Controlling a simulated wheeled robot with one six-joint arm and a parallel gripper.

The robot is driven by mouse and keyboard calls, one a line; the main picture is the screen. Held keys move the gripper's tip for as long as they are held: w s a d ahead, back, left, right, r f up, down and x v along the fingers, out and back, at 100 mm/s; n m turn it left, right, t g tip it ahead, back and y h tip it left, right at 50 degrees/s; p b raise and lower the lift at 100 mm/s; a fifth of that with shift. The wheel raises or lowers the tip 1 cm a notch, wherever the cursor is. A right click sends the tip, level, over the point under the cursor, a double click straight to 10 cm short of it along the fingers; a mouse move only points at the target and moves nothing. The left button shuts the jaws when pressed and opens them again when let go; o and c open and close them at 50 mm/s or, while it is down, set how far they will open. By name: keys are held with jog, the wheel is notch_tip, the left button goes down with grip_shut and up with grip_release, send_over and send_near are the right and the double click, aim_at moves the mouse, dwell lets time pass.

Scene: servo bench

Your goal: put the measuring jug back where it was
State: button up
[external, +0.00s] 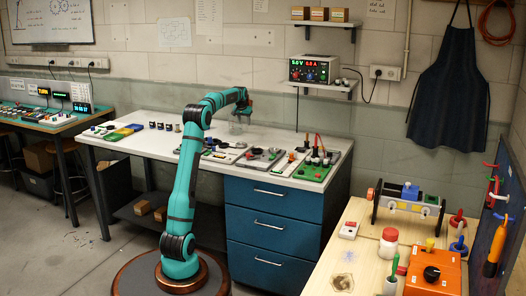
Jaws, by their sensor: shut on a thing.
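My gripper (241,110) is over the back part of the white bench (150,122), at the end of my teal arm. It is shut on a clear vessel, which looks like the measuring jug (238,124). The jug is small and see-through here, and its handle and markings cannot be made out. It hangs roughly upright below my gripper, at or just above the bench top; I cannot tell whether it touches.
Small parts and boards (262,160) line the bench front, with a green board (312,172) at its right end. A power supply (310,71) stands on a wall shelf behind. A wooden table (350,255) with tools is at front right. The bench's back strip looks clear.

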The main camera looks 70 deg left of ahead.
jog(key=shift+f, duration=0.1)
jog(key=o, duration=1.4)
jog(key=shift+c, duration=0.2)
jog(key=v, duration=1.2)
